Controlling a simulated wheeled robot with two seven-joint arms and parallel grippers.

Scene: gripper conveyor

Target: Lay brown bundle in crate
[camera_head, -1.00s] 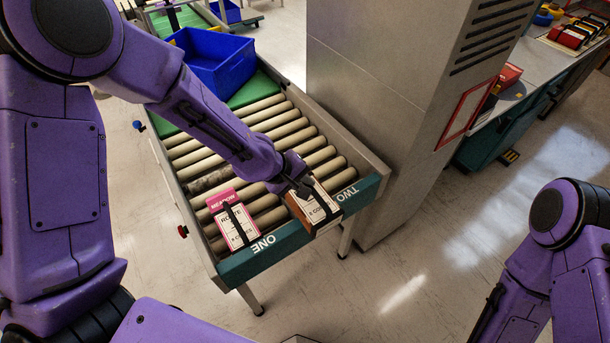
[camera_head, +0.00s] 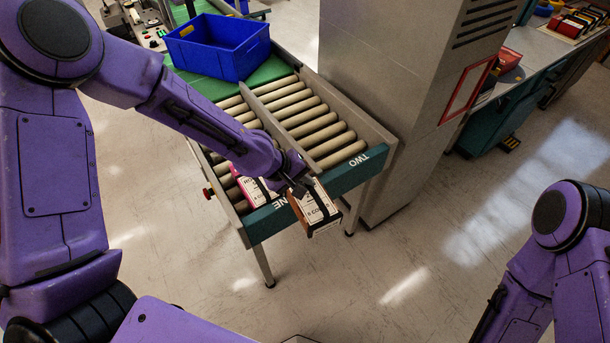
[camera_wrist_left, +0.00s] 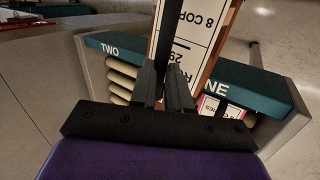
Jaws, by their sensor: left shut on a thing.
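The brown bundle (camera_head: 316,208), with a white label and a dark strap, is in my left gripper (camera_head: 301,188). The gripper is shut on it and holds it at the front end of the conveyor, by the teal end board. In the left wrist view the bundle (camera_wrist_left: 206,45) rises from between the fingers of the left gripper (camera_wrist_left: 166,88). A blue crate (camera_head: 218,47), its inside looking empty, stands on the green belt at the far end. My right gripper is not in view; only part of that arm shows at the right.
A pink bundle (camera_head: 247,190) lies in lane ONE, partly hidden by my arm. A divider (camera_head: 262,112) splits the rollers; lane TWO (camera_head: 328,143) looks empty. A grey cabinet (camera_head: 390,100) stands close on the right. The floor in front is clear.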

